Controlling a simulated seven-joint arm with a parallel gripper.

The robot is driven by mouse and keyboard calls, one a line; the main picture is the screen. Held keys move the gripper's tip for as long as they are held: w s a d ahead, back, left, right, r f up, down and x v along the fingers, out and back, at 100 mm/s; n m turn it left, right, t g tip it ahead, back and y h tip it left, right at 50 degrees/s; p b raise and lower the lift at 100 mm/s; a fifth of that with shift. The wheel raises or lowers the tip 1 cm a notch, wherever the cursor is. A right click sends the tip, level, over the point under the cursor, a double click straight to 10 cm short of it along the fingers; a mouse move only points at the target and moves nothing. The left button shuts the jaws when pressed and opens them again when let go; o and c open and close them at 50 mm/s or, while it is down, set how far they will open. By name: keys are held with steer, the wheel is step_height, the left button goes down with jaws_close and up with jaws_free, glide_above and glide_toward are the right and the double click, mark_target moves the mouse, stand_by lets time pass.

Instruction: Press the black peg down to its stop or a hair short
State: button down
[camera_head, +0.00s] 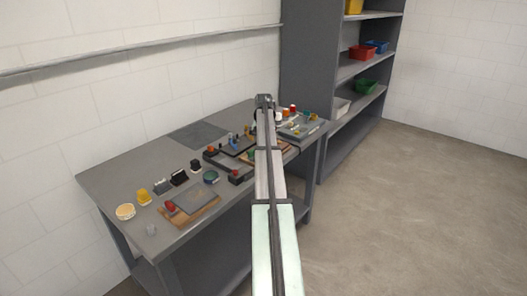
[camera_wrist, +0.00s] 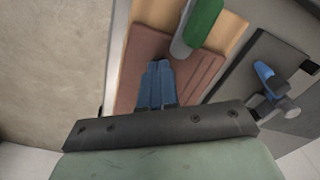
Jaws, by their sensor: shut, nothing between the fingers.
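My gripper (camera_wrist: 158,64) shows in the wrist view as two blue fingers, shut together and empty, over a reddish-brown board. I cannot tell whether one of these is the black peg. In the head view my arm covers the middle of the bench and the gripper cannot be made out. Small black items stand on the bench's left half there, but none is clearly the peg.
The grey bench (camera_head: 110,182) holds several small items, including a yellow piece (camera_head: 144,196), a round tan dish (camera_head: 125,212) and a wooden board (camera_head: 205,212). A shelf unit (camera_head: 322,62) with coloured bins stands behind at the right. The floor at right is clear.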

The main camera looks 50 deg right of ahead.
steer(key=shift+f, duration=0.25)
steer(key=shift+r, duration=0.1)
steer(key=shift+r, duration=3.45)
